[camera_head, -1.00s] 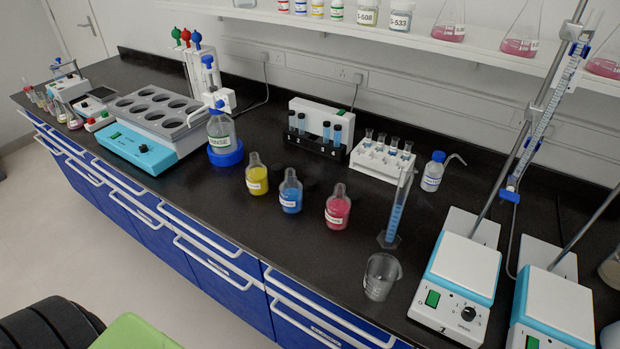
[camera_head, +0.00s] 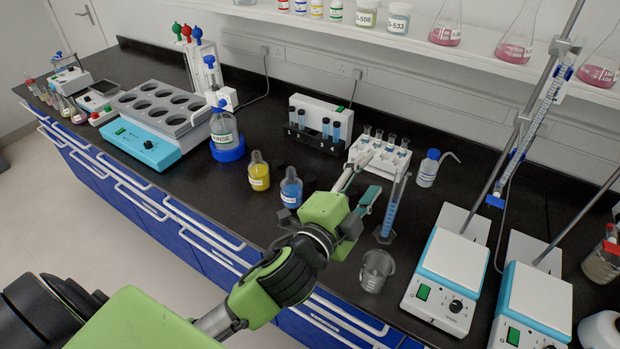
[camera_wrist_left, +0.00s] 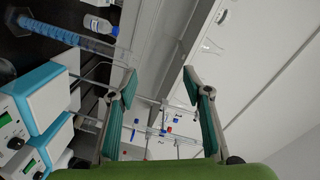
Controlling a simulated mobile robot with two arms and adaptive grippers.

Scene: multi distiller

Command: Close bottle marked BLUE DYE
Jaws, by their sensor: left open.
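The bottle with blue liquid (camera_head: 291,190) stands upright on the black bench, between a yellow bottle (camera_head: 259,175) and my left gripper. Its label is too small to read, and I cannot tell whether its mouth is covered. Small dark shapes (camera_head: 309,182) lie on the bench behind the bottles; they may be caps. My left gripper (camera_head: 360,188) is to the right of the blue bottle, fingers pointing up and away, apart and empty. Its open fingers also show in the left wrist view (camera_wrist_left: 160,88). The pink bottle is hidden behind this gripper. My right gripper is not in view.
Right of my left gripper stand a blue graduated cylinder (camera_head: 391,210) and a glass beaker (camera_head: 376,271). Behind it are a white vial rack (camera_head: 378,160) and a wash bottle (camera_head: 428,170). Hotplates (camera_head: 448,275) fill the right side. A rinse bottle (camera_head: 224,128) stands left.

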